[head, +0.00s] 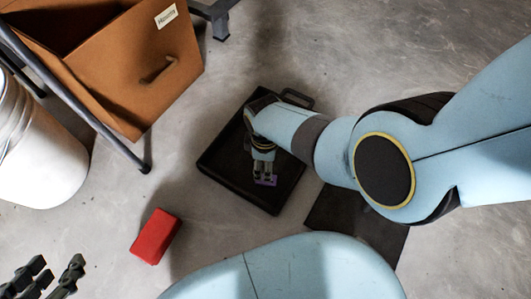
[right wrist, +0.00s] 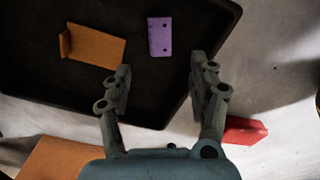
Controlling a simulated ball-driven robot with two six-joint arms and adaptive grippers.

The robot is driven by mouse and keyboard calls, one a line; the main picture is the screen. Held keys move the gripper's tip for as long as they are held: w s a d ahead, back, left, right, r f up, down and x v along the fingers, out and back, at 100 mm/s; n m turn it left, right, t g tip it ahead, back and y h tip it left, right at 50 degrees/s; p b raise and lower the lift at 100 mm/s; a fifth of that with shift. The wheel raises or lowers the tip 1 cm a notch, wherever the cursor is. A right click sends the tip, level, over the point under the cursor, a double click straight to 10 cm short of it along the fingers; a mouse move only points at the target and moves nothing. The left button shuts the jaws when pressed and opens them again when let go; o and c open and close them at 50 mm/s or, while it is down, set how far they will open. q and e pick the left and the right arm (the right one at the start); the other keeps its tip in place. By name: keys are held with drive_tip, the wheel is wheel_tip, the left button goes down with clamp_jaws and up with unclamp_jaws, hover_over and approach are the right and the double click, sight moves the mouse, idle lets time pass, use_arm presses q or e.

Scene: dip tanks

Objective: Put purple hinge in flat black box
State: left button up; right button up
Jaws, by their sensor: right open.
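The purple hinge (head: 266,181) lies flat on the floor of the flat black box (head: 225,165), near one side. It also shows in the right wrist view (right wrist: 160,36), with small dark holes. My right gripper (head: 263,172) is above the box by the hinge. In the right wrist view my right gripper (right wrist: 161,82) has its fingers spread with nothing between them, and the hinge lies beyond the fingertips. My left gripper (head: 57,264) is partly in view at the lower left corner, with its fingers apart and empty. My right arm hides part of the box.
An orange-brown piece (right wrist: 95,45) with a raised end lies in the box beside the hinge. A red block (head: 156,236) is on the floor outside the box.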

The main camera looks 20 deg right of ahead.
use_arm(q)
drive_tip(key=shift+a+r+g+p, duration=0.1)
drive_tip(key=shift+r+g+p, duration=0.7)
drive_tip(key=shift+r+g, duration=0.55)
use_arm(e)
drive_tip(key=shift+r, duration=1.2)
